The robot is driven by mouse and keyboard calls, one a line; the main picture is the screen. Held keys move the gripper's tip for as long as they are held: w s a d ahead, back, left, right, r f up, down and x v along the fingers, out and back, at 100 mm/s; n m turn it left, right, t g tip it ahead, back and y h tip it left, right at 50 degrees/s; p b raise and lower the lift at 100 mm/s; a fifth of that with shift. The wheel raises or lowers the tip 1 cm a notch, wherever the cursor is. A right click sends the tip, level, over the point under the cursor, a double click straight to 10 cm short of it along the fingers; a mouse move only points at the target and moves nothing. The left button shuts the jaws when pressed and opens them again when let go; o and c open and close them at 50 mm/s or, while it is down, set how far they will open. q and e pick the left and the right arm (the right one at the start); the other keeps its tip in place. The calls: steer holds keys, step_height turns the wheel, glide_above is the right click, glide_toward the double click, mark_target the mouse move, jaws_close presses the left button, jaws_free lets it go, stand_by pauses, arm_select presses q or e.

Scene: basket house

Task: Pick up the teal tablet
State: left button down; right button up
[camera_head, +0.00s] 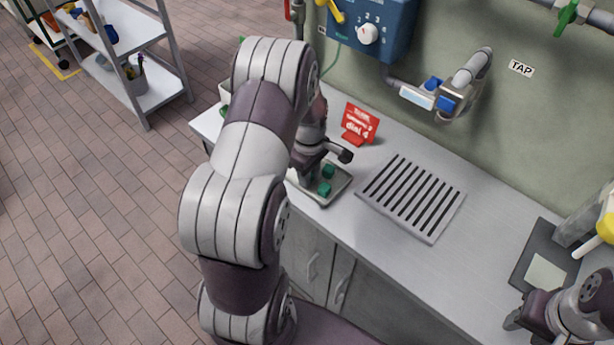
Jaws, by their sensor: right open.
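Two small teal blocks, which look like the tablets, lie in a shallow metal tray (341,188) on the counter. One teal tablet (327,171) is farther back and the other teal tablet (323,188) is nearer the tray's front. My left gripper (325,166) is over the back left part of the tray, close to the tablets. My own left arm hides part of it and the tray's left side, so I cannot tell whether its jaws are apart or touch a tablet. My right gripper (522,324) is open at the lower right, far from the tray.
A red sign (359,124) reading "dial 4" stands behind the tray. A slotted drain grate (411,197) lies right of it. A blue dial box (372,30) and a tap (446,95) are on the wall. A dark pad (540,247) lies at right. The counter front is clear.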

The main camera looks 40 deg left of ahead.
stand_by(0.3)
arm_select(q)
step_height(320, 180, up, 4)
steer(key=shift+s+r+b, duration=0.15)
steer(key=shift+r+b, duration=0.05)
steer(key=shift+b, duration=0.1)
steer(key=s+d+r, duration=0.4)
steer(key=s+r, duration=0.2)
steer(key=s, duration=0.4)
steer(key=shift+s+d+r+b, duration=0.2)
steer(key=shift+d+r+b, duration=0.1)
steer(key=shift+d+b, duration=0.1)
